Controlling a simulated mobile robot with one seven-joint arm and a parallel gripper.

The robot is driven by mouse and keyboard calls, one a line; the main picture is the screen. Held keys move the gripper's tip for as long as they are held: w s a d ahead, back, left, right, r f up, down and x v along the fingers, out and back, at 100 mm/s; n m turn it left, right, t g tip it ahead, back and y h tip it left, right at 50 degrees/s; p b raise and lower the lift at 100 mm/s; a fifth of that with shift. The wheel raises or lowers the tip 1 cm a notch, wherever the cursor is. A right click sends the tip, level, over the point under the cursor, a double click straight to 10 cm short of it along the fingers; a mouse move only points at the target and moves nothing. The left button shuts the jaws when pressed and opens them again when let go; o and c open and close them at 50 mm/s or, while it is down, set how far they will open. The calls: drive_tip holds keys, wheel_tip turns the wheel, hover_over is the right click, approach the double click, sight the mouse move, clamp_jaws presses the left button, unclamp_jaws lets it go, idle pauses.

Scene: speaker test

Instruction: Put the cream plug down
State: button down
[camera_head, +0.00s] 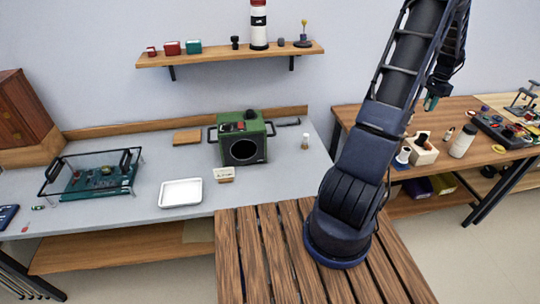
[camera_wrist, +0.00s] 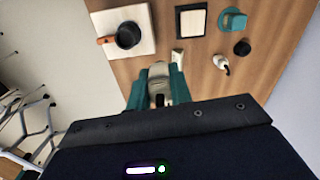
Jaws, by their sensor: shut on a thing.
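My gripper (camera_wrist: 158,84) has teal fingers on either side of a greyish-cream piece, which I take to be the cream plug (camera_wrist: 157,70). It is shut on this piece, and a dark part shows at the piece's near end. In the head view my gripper (camera_head: 432,100) hangs at the right, above the wooden bench (camera_head: 465,110). The plug cannot be made out there. In the wrist view the wooden top (camera_wrist: 195,75) lies beyond the fingers; I cannot tell whether the plug touches it.
The wrist view shows a pale board with a dark pot (camera_wrist: 128,36), a dark-framed tray (camera_wrist: 191,20), a teal item (camera_wrist: 232,20) and a white item (camera_wrist: 221,63).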

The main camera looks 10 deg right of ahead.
drive_tip(key=w+a+f+n, duration=0.1)
drive_tip(key=w+a+n, duration=0.4)
drive_tip(key=a, duration=0.9)
drive_tip(key=w+a+n, duration=0.3)
drive_tip(key=w+a, duration=0.3)
drive_tip(key=a, duration=0.8)
drive_tip(key=s+a+f+n, duration=0.1)
drive_tip(key=s+a+n, duration=0.25)
drive_tip(key=a, duration=1.05)
drive_tip(key=s+a+f+n, duration=0.2)
drive_tip(key=a+n, duration=0.3)
drive_tip(key=a, duration=1)
drive_tip(key=f, duration=1.9)
drive_tip(key=shift+w+d+f, duration=0.1)
drive_tip(key=shift+d+f, duration=0.05)
drive_tip(key=shift+d, duration=0.05)
drive_tip(key=shift+f, duration=0.1)
drive_tip(key=c, duration=1.6)
unclamp_jaws()
drive_tip(key=shift+c, duration=0.2)
drive_tip(key=o, duration=0.4)
